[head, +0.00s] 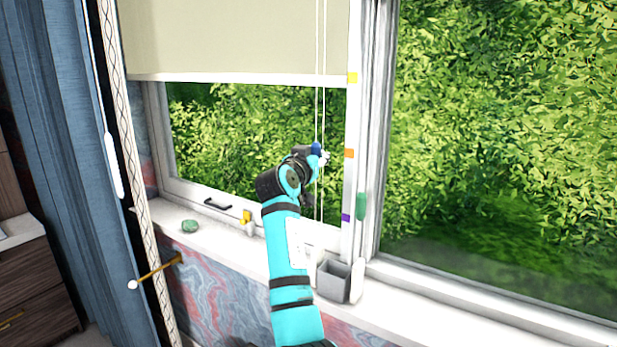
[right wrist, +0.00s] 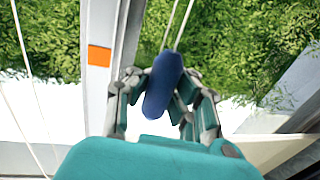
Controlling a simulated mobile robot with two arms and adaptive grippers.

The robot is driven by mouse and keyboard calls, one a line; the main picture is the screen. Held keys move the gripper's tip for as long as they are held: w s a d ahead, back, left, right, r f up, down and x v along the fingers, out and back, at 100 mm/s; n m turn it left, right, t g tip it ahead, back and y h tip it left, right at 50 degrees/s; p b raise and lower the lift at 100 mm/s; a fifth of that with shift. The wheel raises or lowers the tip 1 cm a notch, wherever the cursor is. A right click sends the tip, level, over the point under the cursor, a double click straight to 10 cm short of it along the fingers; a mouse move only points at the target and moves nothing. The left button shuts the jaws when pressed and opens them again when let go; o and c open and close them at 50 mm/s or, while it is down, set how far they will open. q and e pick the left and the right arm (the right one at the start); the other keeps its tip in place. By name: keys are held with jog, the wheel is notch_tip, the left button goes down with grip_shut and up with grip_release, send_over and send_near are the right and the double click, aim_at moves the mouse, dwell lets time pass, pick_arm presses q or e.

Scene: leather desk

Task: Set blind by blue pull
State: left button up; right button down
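The beige roller blind (head: 235,40) hangs over the upper part of the left window, its bottom edge about level with a yellow mark (head: 352,77). The blue pull (head: 316,149) hangs on thin cords in front of this window, near the height of an orange mark (head: 348,153). My right gripper (head: 318,158) is at the pull. In the right wrist view, the blue pull (right wrist: 163,85) lies between the fingers of my right gripper (right wrist: 162,95), which appear closed against its sides. My left gripper is not in view.
A purple mark (head: 346,217) is lower on the frame. A green pull (head: 361,205) hangs right of it. The sill holds a grey open box (head: 334,281), a green stone (head: 190,226) and a small yellow item (head: 246,216). A blue curtain (head: 75,130) hangs at left.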

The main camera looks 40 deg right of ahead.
jog(key=r+p, duration=0.2)
jog(key=r, duration=0.3)
jog(key=r+p, duration=0.2)
jog(key=r, duration=0.4)
jog(key=r+p, duration=0.2)
jog(key=r, duration=0.4)
jog(key=shift+a, duration=0.25)
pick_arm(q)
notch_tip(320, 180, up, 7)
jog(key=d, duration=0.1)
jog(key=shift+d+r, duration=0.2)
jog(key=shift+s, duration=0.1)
